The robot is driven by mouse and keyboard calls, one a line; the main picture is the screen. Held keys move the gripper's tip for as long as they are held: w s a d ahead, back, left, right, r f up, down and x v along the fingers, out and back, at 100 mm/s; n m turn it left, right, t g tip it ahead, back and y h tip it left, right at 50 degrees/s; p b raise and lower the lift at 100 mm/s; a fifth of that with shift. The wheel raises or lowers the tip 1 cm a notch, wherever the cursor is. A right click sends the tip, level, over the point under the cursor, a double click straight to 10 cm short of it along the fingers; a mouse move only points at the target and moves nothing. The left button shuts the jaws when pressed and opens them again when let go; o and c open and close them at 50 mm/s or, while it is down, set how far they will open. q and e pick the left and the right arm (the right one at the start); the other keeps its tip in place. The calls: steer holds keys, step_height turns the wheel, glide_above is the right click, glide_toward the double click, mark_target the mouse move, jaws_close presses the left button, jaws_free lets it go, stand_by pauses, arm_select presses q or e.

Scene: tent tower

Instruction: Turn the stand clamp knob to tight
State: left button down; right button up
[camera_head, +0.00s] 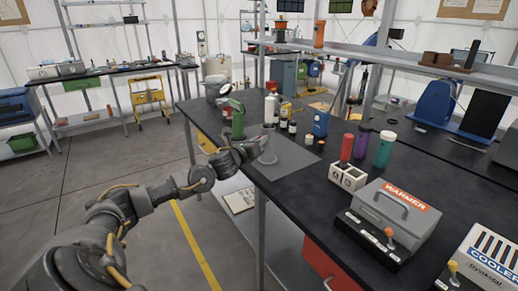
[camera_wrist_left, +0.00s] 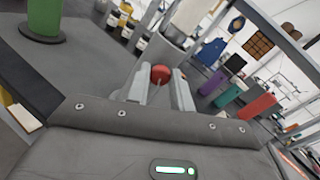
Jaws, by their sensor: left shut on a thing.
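The stand clamp knob is a small red ball (camera_wrist_left: 160,75) in the left wrist view, in front of a grey cylindrical stand part (camera_wrist_left: 168,52). My left gripper (camera_wrist_left: 160,88) has its two grey fingers on either side of the knob and is shut on it. My right gripper is not in view.
On the dark table (camera_head: 300,185), a green item (camera_head: 237,119) stands left of the stand, with several small bottles (camera_head: 292,127) behind. Red, purple and green cylinders (camera_head: 384,149) and a grey warmer box (camera_head: 395,215) stand to the right. A grey mat area in front is clear.

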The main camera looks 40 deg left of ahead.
arm_select(q)
steer(key=shift+m+b, duration=1.95)
steer(key=shift+m, duration=0.15)
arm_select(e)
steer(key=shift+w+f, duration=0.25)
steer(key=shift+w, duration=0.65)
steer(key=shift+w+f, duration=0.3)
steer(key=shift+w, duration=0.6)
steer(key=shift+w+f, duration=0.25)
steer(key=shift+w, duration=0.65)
arm_select(q)
steer(key=c, duration=1.2)
jaws_free()
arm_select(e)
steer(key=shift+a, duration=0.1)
